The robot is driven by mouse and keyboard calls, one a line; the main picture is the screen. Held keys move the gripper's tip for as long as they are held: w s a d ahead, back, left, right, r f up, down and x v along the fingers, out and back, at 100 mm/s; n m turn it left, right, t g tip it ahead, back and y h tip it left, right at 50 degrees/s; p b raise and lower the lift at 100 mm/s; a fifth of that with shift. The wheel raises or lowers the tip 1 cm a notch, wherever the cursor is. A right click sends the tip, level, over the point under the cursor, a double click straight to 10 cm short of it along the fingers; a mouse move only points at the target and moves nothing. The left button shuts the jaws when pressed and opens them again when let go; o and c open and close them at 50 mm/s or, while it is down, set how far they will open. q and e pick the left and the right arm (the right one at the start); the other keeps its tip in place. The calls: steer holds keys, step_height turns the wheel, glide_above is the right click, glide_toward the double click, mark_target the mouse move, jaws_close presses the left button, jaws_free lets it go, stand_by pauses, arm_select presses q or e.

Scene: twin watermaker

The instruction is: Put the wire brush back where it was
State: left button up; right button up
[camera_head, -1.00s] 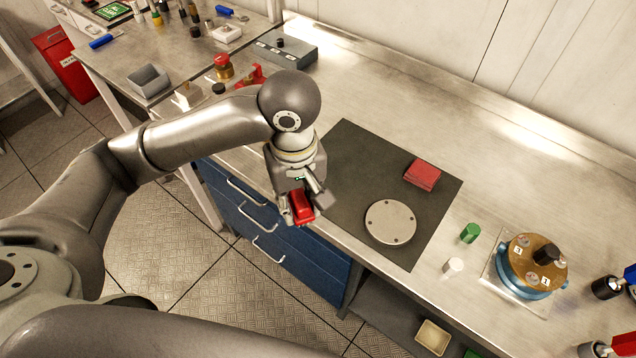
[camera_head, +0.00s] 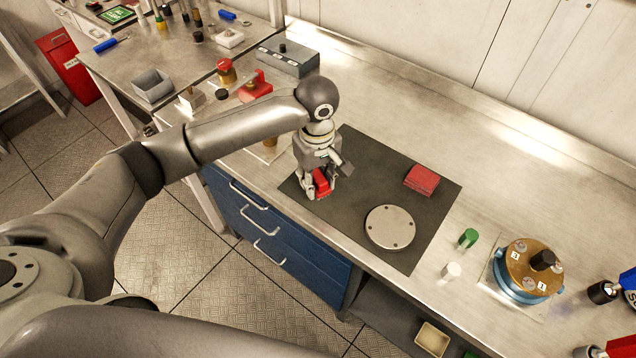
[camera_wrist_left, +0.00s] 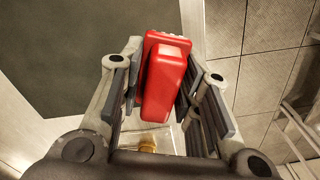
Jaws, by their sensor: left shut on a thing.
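My left gripper (camera_head: 318,193) is shut on a red thing, which I take to be the wire brush (camera_head: 322,182). In the left wrist view the wire brush (camera_wrist_left: 165,75) is a red block with a raised red grip, between the two fingers of the left gripper (camera_wrist_left: 160,85). In the head view the gripper points down over the left part of the dark mat (camera_head: 380,165), near the bench's front edge. I cannot tell whether the brush touches the mat. My right gripper is not in view.
On the mat lie a red pad (camera_head: 421,180) and a round metal plate (camera_head: 390,227). A green cap (camera_head: 468,238), a white cap (camera_head: 451,271) and a brass-topped blue housing (camera_head: 530,270) stand to the right. A grey box (camera_head: 288,60) stands behind. The mat's middle is bare.

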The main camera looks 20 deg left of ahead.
mark_target(318, 183)
arm_select(q)
steer(key=shift+w+a+f, duration=0.2)
steer(key=shift+w+f, duration=0.75)
steer(key=shift+f, duration=0.15)
step_height(318, 183, down, 2)
steer(key=shift+f+p, duration=0.1)
steer(key=shift+p, duration=0.6)
steer(key=shift+f, duration=0.55)
steer(key=o, duration=1)
steer(key=shift+f, duration=0.15)
step_height(318, 183, up, 12)
steer(key=shift+w+r+b, duration=0.1)
steer(key=shift+r+b, duration=0.1)
steer(key=shift+b, duration=1.05)
